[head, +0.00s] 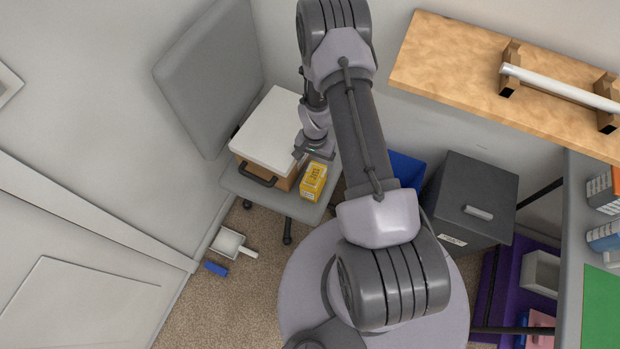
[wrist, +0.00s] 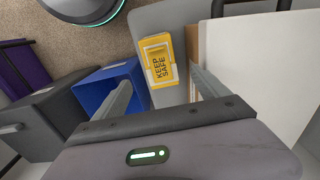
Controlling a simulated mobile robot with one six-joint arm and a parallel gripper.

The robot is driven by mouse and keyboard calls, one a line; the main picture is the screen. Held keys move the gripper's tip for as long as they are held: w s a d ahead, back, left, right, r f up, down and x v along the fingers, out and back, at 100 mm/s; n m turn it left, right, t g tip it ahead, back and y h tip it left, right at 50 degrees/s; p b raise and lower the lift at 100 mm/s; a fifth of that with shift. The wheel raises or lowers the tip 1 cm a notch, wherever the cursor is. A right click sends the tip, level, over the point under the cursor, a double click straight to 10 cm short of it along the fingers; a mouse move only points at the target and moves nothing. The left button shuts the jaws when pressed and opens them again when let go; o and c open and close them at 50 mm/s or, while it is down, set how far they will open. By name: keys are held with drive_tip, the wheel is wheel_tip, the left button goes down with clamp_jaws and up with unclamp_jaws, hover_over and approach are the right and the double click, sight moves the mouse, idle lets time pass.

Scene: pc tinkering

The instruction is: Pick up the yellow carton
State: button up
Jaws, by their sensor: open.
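The yellow carton (head: 314,180) lies on the grey chair seat (head: 287,203), to the right of a white-topped box with a dark handle. In the wrist view the carton (wrist: 158,61) shows dark "KEEP SAFE" lettering and a pale panel. My gripper (head: 312,160) is above the chair seat, close to the carton's far end in the head view. In the wrist view my gripper (wrist: 160,92) has its two fingers spread apart. The carton lies between and beyond the fingertips, with nothing held. I cannot tell the exact height gap.
The white-topped box (head: 270,128) stands beside the carton. A blue bin (head: 405,170) and a dark cabinet (head: 470,200) stand to the right. The chair backrest (head: 212,75) rises at the left. A wooden shelf (head: 450,55) juts from the wall. A dustpan (head: 229,242) lies on the carpet.

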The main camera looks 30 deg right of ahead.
sight(314, 179)
wheel_tip(314, 179, down, 14)
drive_tip(key=b, duration=0.4)
drive_tip(key=shift+r, duration=0.25)
drive_tip(key=c, duration=1.7)
drive_tip(key=shift+r, duration=0.1)
drive_tip(key=shift+c, duration=0.2)
drive_tip(key=shift+r, duration=0.1)
